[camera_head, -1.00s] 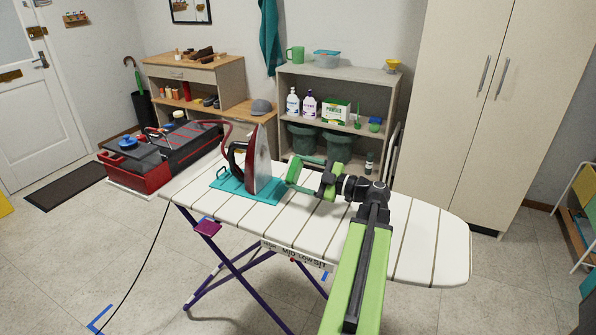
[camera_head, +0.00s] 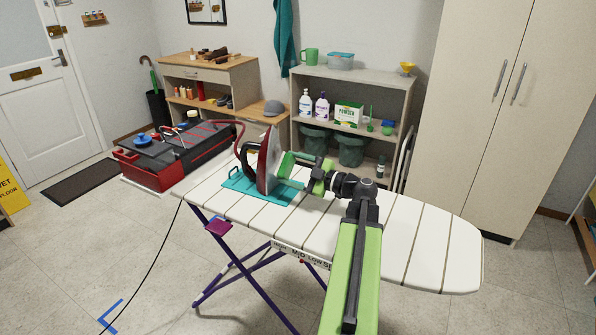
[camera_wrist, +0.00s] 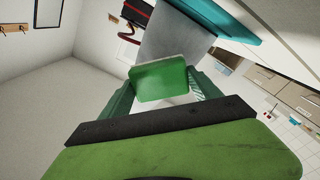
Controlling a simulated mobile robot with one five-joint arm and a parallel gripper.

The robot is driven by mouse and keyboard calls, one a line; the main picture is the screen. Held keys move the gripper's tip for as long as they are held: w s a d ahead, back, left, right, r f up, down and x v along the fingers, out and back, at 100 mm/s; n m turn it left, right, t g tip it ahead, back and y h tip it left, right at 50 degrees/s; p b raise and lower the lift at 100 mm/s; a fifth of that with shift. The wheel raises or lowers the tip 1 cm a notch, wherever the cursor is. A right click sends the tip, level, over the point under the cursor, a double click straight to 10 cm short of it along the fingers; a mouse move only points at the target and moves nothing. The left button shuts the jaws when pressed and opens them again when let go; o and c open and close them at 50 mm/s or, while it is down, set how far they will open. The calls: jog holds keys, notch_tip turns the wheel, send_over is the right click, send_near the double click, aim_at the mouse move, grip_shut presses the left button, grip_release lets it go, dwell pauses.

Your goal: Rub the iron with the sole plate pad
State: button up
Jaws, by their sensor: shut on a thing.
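The iron (camera_head: 268,160) stands upright on its heel on a teal mat (camera_head: 240,187), on the ironing board. Its grey sole plate (camera_wrist: 175,40) faces my gripper and fills the upper middle of the wrist view. My gripper (camera_head: 292,168) reaches in from the right at the height of the sole plate. It is shut on the green sole plate pad (camera_wrist: 160,80), which shows between the fingers in the wrist view. The pad's far face is at or very close to the sole plate; the contact itself is hidden.
The ironing board (camera_head: 420,240) is clear to the right of my arm. A red and black case (camera_head: 170,160) lies behind left. Shelves with bottles (camera_head: 350,100) stand behind, and a tall cupboard (camera_head: 490,120) at right. The iron's cord (camera_head: 150,270) hangs down left.

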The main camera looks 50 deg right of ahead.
aim_at(274, 143)
jog(key=shift+x, duration=1.15)
dwell(0.5)
notch_tip(274, 143, up, 4)
jog(key=p, duration=0.3)
jog(key=shift+s+f+p, duration=0.1)
jog(key=shift+s+p, duration=0.05)
jog(key=shift+p, duration=0.25)
notch_tip(274, 143, up, 4)
jog(key=p, duration=0.4)
jog(key=shift+f, duration=0.1)
notch_tip(274, 143, down, 8)
jog(key=b, duration=0.8)
